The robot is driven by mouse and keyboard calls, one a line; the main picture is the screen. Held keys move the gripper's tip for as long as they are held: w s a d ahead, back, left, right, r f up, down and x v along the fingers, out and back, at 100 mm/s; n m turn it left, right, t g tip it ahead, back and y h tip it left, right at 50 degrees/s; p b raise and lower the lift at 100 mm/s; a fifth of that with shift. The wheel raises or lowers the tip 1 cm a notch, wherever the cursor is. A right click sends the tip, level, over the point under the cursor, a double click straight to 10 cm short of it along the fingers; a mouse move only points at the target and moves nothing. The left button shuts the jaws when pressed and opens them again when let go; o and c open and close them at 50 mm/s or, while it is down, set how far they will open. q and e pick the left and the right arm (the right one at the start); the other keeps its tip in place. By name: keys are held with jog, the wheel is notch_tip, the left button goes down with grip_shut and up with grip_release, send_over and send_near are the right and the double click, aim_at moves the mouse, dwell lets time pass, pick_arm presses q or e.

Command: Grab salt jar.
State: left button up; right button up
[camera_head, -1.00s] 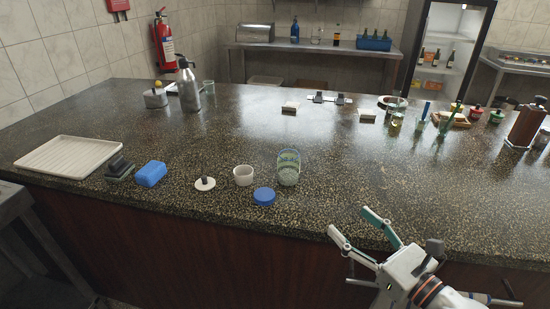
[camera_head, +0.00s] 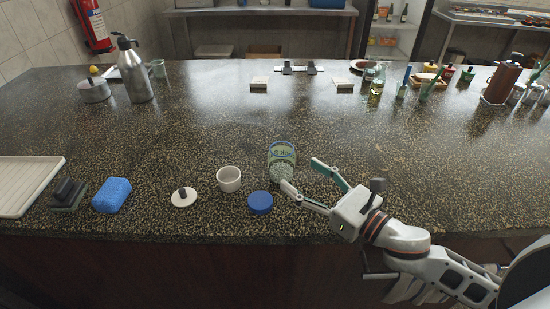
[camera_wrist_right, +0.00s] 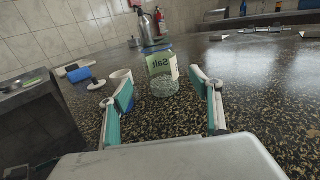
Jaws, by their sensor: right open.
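The salt jar (camera_head: 281,161) is a clear glass jar with a green and blue band, standing on the speckled counter. In the right wrist view the jar (camera_wrist_right: 163,76) shows a label reading "Salt", and it sits ahead of the fingertips, between their lines. My right gripper (camera_head: 301,176) is open and empty, just to the right of the jar in the head view. Its two fingers also frame the right wrist view (camera_wrist_right: 162,90). A blue round lid (camera_head: 260,202) lies on the counter in front of the jar. My left gripper is not in view.
A small white cup (camera_head: 229,179) stands just left of the jar. Further left are a white disc with a dark knob (camera_head: 184,196), a blue sponge (camera_head: 111,195) and a pale tray (camera_head: 28,185).

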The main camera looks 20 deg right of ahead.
aim_at(291, 166)
jog(key=shift+x, duration=1)
jog(key=shift+r+p+x, duration=0.1)
jog(key=shift+p+x, duration=0.3)
jog(key=shift+x, duration=0.95)
jog(key=shift+r+p+x, duration=0.15)
jog(key=shift+p+x, duration=0.25)
jog(key=shift+x, duration=1)
jog(key=shift+d, duration=0.1)
jog(key=c, duration=1.4)
